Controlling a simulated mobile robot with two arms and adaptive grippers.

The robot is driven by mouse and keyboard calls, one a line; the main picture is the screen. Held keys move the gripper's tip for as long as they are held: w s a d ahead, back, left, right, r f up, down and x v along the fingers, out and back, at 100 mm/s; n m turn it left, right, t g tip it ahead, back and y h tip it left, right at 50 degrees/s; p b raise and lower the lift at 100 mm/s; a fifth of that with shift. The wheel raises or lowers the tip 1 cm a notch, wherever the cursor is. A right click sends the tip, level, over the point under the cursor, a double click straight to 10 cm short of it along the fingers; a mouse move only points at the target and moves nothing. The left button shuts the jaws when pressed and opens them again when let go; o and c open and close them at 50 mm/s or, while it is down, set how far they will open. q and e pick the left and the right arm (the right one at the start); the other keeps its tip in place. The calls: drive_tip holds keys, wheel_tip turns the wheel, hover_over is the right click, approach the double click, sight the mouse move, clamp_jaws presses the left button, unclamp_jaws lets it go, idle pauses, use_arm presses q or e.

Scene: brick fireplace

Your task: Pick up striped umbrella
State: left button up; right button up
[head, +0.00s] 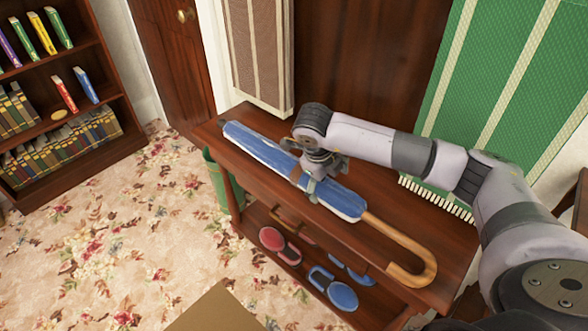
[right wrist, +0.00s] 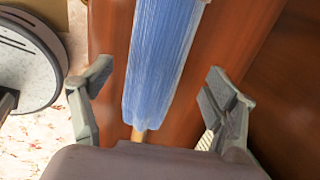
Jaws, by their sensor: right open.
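The striped umbrella (head: 335,194) is blue and white with a curved wooden handle (head: 411,262). It lies folded along the top of a dark wooden table, handle toward the front right. My right gripper (head: 309,184) is over the middle of the umbrella, coming from above. In the right wrist view the blue umbrella (right wrist: 160,60) runs between the two spread fingers of my right gripper (right wrist: 160,105), with a gap on each side. The gripper is open and holds nothing. My left gripper is not in view.
The wooden table (head: 385,222) has a lower shelf with red (head: 280,245) and blue (head: 341,295) items. A green bin (head: 224,182) stands at its left end. A bookshelf (head: 70,168) stands at the left. Floral carpet (head: 110,240) lies open between them.

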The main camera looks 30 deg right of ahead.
drive_tip(key=x, duration=0.4)
drive_tip(key=shift+a+f, duration=0.1)
drive_tip(key=shift+f, duration=0.1)
drive_tip(key=shift+r, duration=0.1)
drive_tip(key=c, duration=1.7)
